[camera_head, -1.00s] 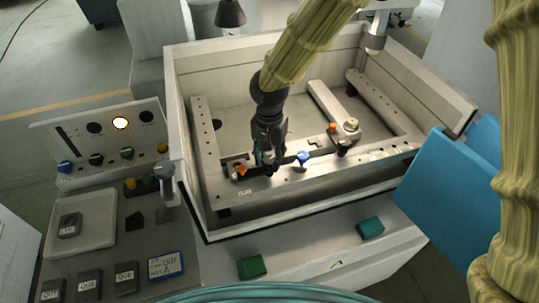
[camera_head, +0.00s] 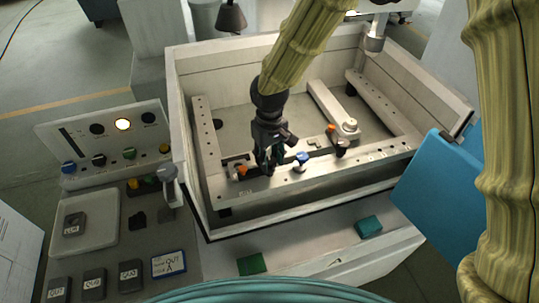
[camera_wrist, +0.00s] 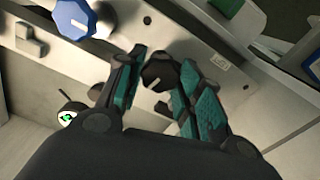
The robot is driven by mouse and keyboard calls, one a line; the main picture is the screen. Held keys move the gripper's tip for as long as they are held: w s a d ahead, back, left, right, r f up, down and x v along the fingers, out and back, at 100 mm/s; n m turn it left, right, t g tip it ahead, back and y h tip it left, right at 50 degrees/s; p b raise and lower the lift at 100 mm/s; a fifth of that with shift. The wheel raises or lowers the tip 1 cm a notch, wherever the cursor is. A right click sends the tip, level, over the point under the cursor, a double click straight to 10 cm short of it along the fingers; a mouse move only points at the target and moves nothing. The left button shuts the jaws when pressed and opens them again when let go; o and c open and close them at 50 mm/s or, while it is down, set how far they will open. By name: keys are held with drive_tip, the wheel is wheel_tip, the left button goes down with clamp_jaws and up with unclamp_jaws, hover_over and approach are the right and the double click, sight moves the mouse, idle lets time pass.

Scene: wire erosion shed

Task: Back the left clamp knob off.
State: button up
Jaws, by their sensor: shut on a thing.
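My gripper (camera_head: 267,168) points down at the left part of the front clamp rail (camera_head: 320,163) inside the open tank. The fingers hide this knob in the head view. An orange part (camera_head: 242,170) sits just left of the gripper. A blue knob (camera_head: 301,158) stands just right of it and also shows in the wrist view (camera_wrist: 74,17).
The right clamp has a dark knob (camera_head: 341,145) and an orange part (camera_head: 331,129). The tank's front wall (camera_head: 300,200) is close to the gripper. A control panel (camera_head: 115,140) stands left. A blue panel (camera_head: 440,195) is at the right.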

sight(270, 160)
drive_tip(key=n+p, duration=0.1)
drive_tip(key=n, duration=0.3)
drive_tip(key=shift+n, duration=0.3)
drive_tip(key=shift+n+p, duration=0.45)
drive_tip(key=shift+n, duration=1.35)
drive_tip(key=o, duration=1)
drive_tip(key=shift+d, duration=0.1)
drive_tip(key=shift+o, duration=0.2)
wheel_tip(270, 160, up, 12)
